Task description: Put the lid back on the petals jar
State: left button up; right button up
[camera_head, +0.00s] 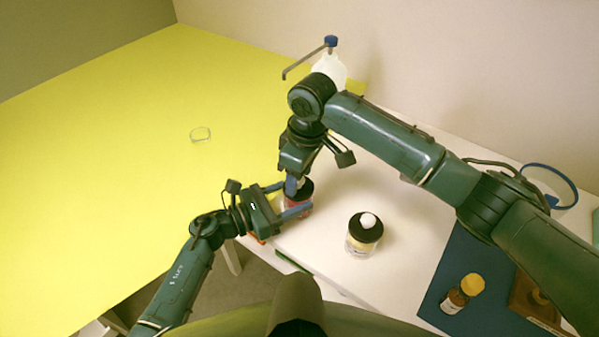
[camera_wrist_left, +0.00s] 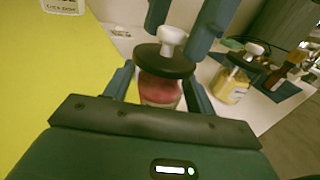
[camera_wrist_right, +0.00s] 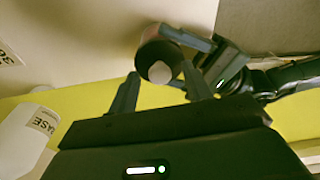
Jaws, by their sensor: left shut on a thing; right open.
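The petals jar, a clear jar with red contents (camera_wrist_left: 158,90), shows in the left wrist view. Its black lid (camera_wrist_left: 163,61) with a white knob (camera_wrist_left: 172,35) lies on the jar's mouth; I cannot tell whether it is fully seated. In the head view the jar (camera_head: 306,204) is partly hidden by my grippers. My left gripper (camera_head: 293,199) is shut around the jar's body, and its fingers flank it in the left wrist view. My right gripper (camera_head: 297,183) is open above the lid. In the right wrist view the knob (camera_wrist_right: 159,72) lies between its fingers, apart from them.
A similar jar with yellowish contents (camera_head: 360,246) and its lid on stands to the right. A white pump bottle (camera_head: 331,68) is behind my right arm.

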jog(key=shift+r, duration=0.1)
notch_tip(320, 180, up, 12)
jog(key=d, duration=0.1)
jog(key=shift+s+d, duration=0.15)
jog(key=shift+s, duration=0.2)
pick_arm(q)
jog(key=o, duration=1.5)
jog(key=shift+a, duration=0.1)
jog(key=shift+b+v, duration=0.95)
jog(key=shift+v, duration=5.55)
pick_arm(e)
jog(key=shift+f, duration=1.1)
